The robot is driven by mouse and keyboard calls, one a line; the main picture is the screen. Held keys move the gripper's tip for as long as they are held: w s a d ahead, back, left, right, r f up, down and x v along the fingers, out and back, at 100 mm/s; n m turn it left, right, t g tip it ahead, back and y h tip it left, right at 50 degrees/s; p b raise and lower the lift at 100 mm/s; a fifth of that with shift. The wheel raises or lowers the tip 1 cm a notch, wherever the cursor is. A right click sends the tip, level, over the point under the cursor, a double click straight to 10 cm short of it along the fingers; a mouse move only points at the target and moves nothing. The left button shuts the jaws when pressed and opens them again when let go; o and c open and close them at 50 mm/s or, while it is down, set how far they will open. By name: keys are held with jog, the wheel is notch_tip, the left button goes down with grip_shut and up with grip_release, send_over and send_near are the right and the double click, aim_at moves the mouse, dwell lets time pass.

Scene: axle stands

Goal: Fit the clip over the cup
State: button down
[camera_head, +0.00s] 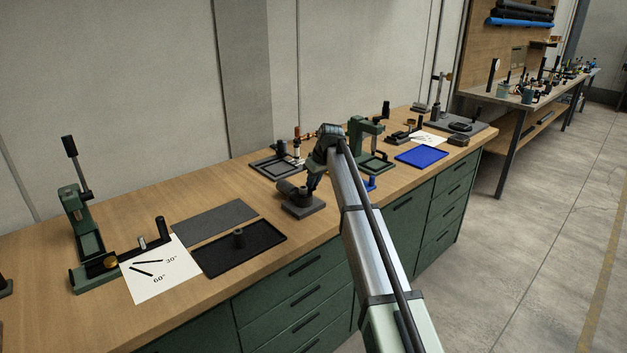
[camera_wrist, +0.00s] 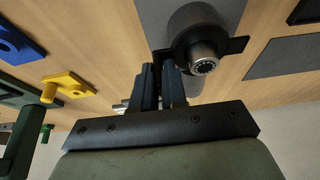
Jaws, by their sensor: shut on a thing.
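The cup looks like a grey metal cylinder with a toothed round end (camera_wrist: 204,64), in front of a wider grey round body (camera_wrist: 205,20) in the wrist view. A dark flat piece, which looks like the clip (camera_wrist: 236,47), shows on both sides of the cup. Whether it is seated around the cup or only behind it, I cannot tell. My gripper (camera_wrist: 160,72) is shut on the clip's near end, just left of the cup. In the head view my gripper (camera_head: 312,188) is down at a dark block fixture (camera_head: 304,209); the clip is not distinct there.
A black tray (camera_head: 265,254) and a grey mat (camera_head: 214,220) lie left of the fixture. A green press (camera_head: 364,140) stands beyond, with a blue tray (camera_head: 421,156) to its right. In the wrist view a yellow plate (camera_wrist: 66,83) and blue plate (camera_wrist: 14,38) lie left.

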jog(key=shift+f, duration=0.1)
jog(key=c, duration=1.1)
grip_release()
jog(key=v, duration=1.4)
jog(key=shift+d+f, duration=0.1)
